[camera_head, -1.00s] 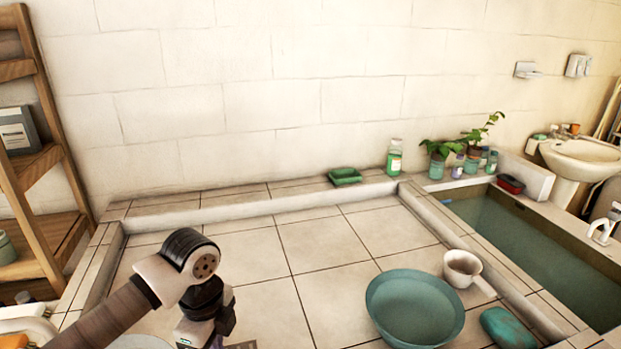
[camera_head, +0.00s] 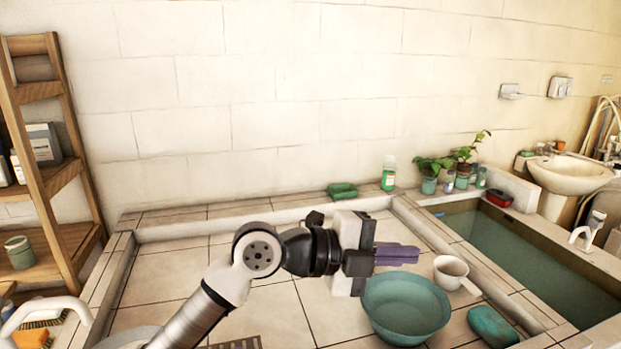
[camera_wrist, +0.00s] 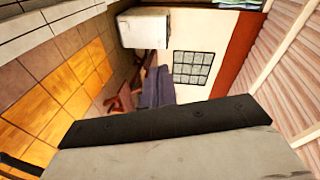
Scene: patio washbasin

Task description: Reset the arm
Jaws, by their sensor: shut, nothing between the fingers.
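My gripper (camera_head: 408,254) is raised above the tiled counter in the head view and points to the right. Its purple fingers are together with nothing between them. It hangs over the back part of the green basin (camera_head: 405,312) in the picture; I cannot tell the exact height. In the wrist view the purple fingers (camera_wrist: 155,90) show against a pale wall and a window, with no object between them.
A green dish (camera_head: 342,190), a bottle (camera_head: 389,173) and potted plants line the back ledge. A water trough (camera_head: 500,240) is at right, a wooden shelf (camera_head: 45,150) at left.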

